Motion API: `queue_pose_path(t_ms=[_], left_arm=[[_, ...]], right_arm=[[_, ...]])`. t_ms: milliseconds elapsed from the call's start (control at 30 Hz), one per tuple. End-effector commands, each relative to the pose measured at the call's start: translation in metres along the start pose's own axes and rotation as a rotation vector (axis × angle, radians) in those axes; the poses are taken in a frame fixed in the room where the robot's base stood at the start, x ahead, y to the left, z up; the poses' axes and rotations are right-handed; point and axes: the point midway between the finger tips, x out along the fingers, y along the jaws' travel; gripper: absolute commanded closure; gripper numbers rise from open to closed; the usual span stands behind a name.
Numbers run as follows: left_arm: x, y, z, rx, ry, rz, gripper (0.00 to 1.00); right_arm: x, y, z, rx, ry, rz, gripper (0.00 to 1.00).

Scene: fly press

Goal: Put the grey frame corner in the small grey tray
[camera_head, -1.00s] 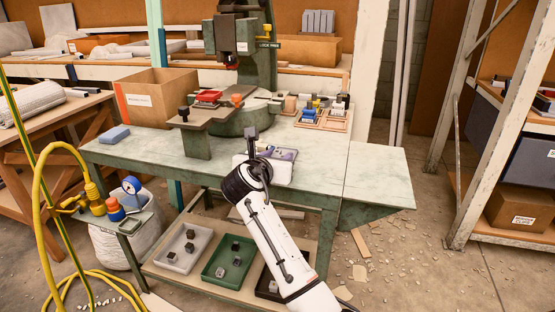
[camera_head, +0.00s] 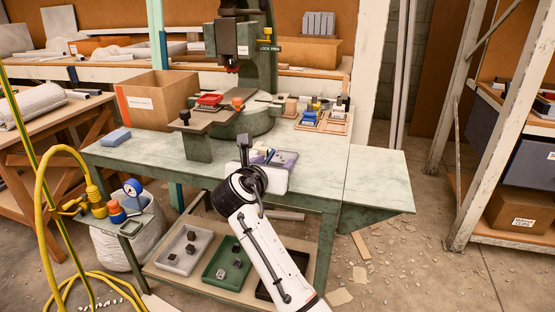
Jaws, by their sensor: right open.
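My right gripper (camera_head: 243,146) is open above the front part of the green work table (camera_head: 310,180), with its arm coming up from the bottom. Just behind its wrist, a pale lilac tray (camera_head: 290,158) holds small blue and yellow pieces and is partly hidden by my wrist. A small grey tray (camera_head: 163,262) stands on the low shelf under the table, at the left, with several small dark and light pieces in it. I cannot tell which small piece is the grey frame corner. My left gripper is not in view.
A green tray (camera_head: 210,270) and a black tray, partly behind my arm, stand beside the grey one. The fly press (camera_head: 262,75) rises at the table's back. The table's right side is clear.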

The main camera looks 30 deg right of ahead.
Motion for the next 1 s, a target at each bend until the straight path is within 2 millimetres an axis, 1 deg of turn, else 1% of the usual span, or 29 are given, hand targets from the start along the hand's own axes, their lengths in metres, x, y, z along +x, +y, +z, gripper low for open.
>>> queue_pose_path(t_ms=[33,200,300,400,567,1000], left_arm=[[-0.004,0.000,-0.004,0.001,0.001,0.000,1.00],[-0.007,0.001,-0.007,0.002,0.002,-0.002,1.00],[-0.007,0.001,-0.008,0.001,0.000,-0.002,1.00],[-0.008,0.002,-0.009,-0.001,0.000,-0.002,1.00],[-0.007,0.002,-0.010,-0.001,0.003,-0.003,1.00],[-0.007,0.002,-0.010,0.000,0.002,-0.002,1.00]], right_arm=[[-0.013,0.001,0.001,0.000,0.001,0.004,0.46],[-0.049,0.001,0.001,0.001,0.001,0.003,0.46],[-0.064,0.001,0.001,0.000,0.001,0.003,0.46],[-0.074,0.000,0.000,-0.001,0.001,0.001,0.46],[-0.081,0.000,0.000,0.000,0.001,0.001,0.46],[-0.081,0.000,0.000,0.000,0.000,0.000,0.46]])
